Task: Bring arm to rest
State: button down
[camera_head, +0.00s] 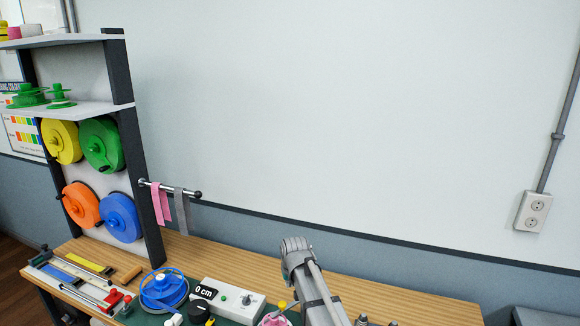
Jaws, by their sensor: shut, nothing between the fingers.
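A grey link of my own arm (312,285) rises from the bottom edge, right of centre, with its rounded joint (297,247) uppermost over the bench. A cable runs along it. My gripper is not in view, so its fingers and whatever is near them cannot be seen here. The arm link stands in front of the wooden bench (400,300) and hides part of it.
A strap rack (145,215) with coloured reels stands at the left. A rod (168,189) juts from it with pink and grey strips. A white device (228,300), a blue spool (163,290) and tools crowd the bench front. The wall above is clear.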

jog(key=s+d+f+m+g+b, duration=0.1)
jog(key=s+d+f+b, duration=0.2)
jog(key=s+d, duration=0.5)
jog(key=s+d+f+m+g+b, duration=0.2)
jog(key=s+d+f, duration=0.3)
jog(key=s+d, duration=0.4)
jog(key=s+b, duration=0.1)
jog(key=s, duration=0.2)
jog(key=shift+s+d+h, duration=0.25)
jog(key=shift+s+h, duration=0.05)
jog(key=shift+h, duration=0.1)
